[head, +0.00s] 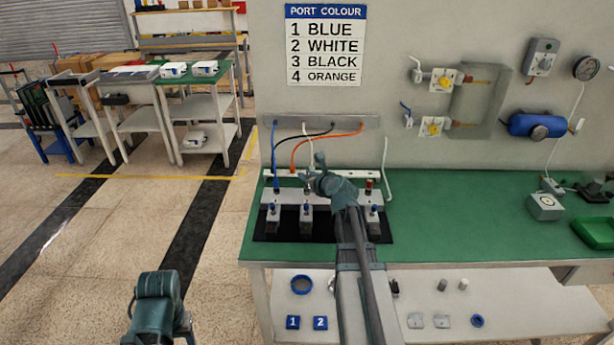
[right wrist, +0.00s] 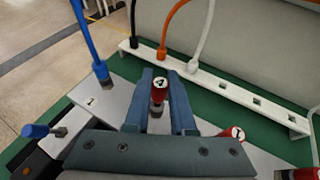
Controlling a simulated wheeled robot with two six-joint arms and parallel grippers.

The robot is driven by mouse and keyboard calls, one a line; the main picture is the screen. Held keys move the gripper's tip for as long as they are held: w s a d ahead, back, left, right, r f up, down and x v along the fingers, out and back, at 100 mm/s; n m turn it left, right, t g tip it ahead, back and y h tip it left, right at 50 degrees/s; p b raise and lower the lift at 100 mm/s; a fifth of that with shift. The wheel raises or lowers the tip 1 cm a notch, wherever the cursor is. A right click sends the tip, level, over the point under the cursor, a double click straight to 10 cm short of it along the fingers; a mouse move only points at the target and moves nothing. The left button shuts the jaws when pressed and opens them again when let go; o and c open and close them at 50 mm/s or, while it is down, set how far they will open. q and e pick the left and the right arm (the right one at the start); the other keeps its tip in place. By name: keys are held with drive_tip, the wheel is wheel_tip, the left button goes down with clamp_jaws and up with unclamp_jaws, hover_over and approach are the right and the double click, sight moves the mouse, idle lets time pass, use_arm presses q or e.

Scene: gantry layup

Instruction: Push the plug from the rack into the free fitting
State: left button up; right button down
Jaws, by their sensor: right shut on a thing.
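My right gripper (head: 310,173) is over the row of fittings on the green bench. In the right wrist view its fingers (right wrist: 162,95) are shut on a red-topped piece (right wrist: 160,84) with a dark mark on its white end. It stands on a metal stem above the pale fitting block. A blue plug (right wrist: 99,70) on a blue cable stands in the fitting marked 1. The white rack (right wrist: 228,90) behind holds the ends of the black (right wrist: 134,22), orange (right wrist: 164,40) and white (right wrist: 200,50) cables.
More red-topped fittings (right wrist: 233,133) stand right of the fingers. Blue-knobbed valves (head: 273,208) line the front on a black mat (head: 290,236). A wall sign (head: 326,45) lists 1 blue, 2 white, 3 black, 4 orange.

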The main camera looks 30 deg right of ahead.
use_arm(q)
drive_tip(key=shift+f+b, duration=1.1)
drive_tip(key=shift+f, duration=0.05)
use_arm(e)
drive_tip(key=shift+f, duration=1.15)
drive_tip(key=c, duration=0.7)
unclamp_jaws()
